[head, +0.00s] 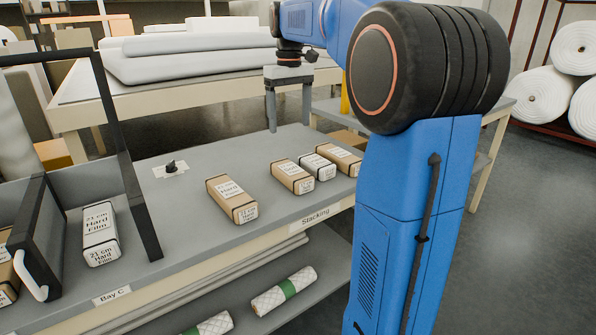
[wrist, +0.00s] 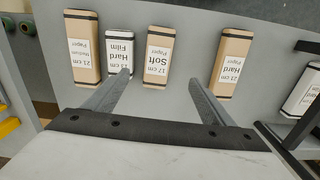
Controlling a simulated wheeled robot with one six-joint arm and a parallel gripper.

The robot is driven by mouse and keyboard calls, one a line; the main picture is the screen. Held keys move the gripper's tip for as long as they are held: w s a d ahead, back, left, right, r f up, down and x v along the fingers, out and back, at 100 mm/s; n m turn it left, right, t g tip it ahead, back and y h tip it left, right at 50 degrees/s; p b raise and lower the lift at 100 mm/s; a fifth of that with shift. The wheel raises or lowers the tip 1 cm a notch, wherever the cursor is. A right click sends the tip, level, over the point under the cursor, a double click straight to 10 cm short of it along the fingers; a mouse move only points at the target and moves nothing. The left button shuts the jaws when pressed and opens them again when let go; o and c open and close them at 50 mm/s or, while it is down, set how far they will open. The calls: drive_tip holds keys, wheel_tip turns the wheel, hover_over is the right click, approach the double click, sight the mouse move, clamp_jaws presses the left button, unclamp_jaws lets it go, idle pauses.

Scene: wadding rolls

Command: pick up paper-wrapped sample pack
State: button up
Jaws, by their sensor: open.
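Three brown paper-wrapped packs with white labels and black end bands lie on the grey bench. In the wrist view they read "21 cm Medium Paper" (wrist: 84,48), "17 cm Soft Paper" (wrist: 158,48) and, apart at right, "Hard Paper" (wrist: 231,62). In the head view, brown packs show at the left (head: 232,199), the middle (head: 292,177) and the right (head: 340,158). My gripper (head: 288,112) is open and empty, raised above the bench behind the row. In the wrist view its fingertips (wrist: 158,78) lie either side of the "17 cm Soft Paper" pack's near end.
A white "Hard Film" pack (head: 318,166) lies close between two brown packs. Another white pack (head: 101,240) lies in a black-framed bay at left. A small black knob (head: 171,167) stands on the bench. Wrapped rolls (head: 284,290) lie on the lower shelf.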

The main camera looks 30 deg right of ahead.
approach(291, 169)
wheel_tip(291, 169, down, 5)
drive_tip(key=shift+s+a+f, duration=0.1)
drive_tip(key=shift+s+f, duration=0.05)
drive_tip(key=shift+f, duration=0.05)
drive_tip(key=shift+w+f, duration=0.2)
drive_tip(key=shift+f, duration=2.4)
drive_tip(key=c, duration=1.2)
